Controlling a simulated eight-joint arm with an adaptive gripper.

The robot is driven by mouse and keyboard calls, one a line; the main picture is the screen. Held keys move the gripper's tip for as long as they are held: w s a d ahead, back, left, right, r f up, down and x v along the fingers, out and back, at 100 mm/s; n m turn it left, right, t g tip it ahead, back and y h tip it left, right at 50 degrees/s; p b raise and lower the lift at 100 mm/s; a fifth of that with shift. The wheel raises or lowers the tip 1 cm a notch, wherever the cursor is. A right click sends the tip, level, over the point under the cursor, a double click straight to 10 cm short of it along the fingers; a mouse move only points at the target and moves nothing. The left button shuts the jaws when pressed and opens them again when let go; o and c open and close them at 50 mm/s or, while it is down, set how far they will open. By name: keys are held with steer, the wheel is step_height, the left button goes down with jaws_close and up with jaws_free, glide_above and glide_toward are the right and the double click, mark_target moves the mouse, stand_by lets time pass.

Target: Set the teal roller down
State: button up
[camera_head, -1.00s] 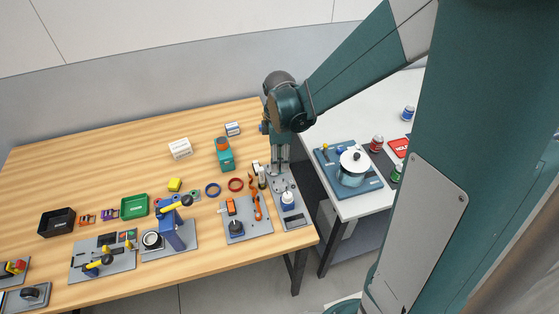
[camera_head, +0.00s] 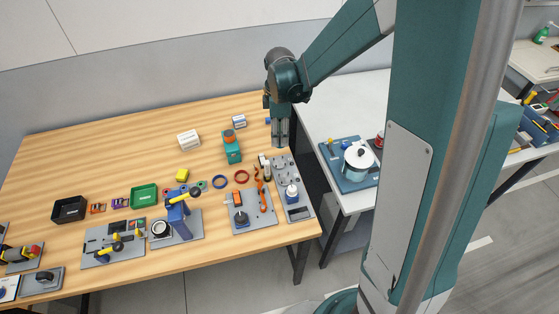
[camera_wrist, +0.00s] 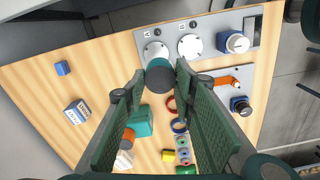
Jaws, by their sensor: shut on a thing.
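In the wrist view a dark teal roller (camera_wrist: 160,76) sits between the tips of my gripper (camera_wrist: 158,84), its round end facing the camera. My gripper is shut on it. In the head view my gripper (camera_head: 280,143) points down near the table's right edge, above and behind a grey panel (camera_head: 297,212). The roller cannot be made out clearly there. I cannot tell the roller's height above the table.
A teal box with an orange top (camera_head: 232,153) stands left of my gripper. Red (camera_head: 241,177) and blue (camera_head: 220,182) rings lie in front of it. A white table (camera_head: 350,108) with a pot (camera_head: 357,163) stands across a gap. The wooden table's back left (camera_head: 100,155) is clear.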

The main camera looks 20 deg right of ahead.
steer(key=shift+w+r, duration=0.1)
steer(key=shift+w, duration=0.4)
steer(key=shift+f, duration=2.95)
steer(key=shift+f, duration=2.05)
steer(key=shift+f+b, duration=0.6)
steer(key=o, duration=1)
steer(key=shift+c, duration=0.2)
steer(key=shift+r+p, duration=0.25)
steer(key=shift+p, duration=0.05)
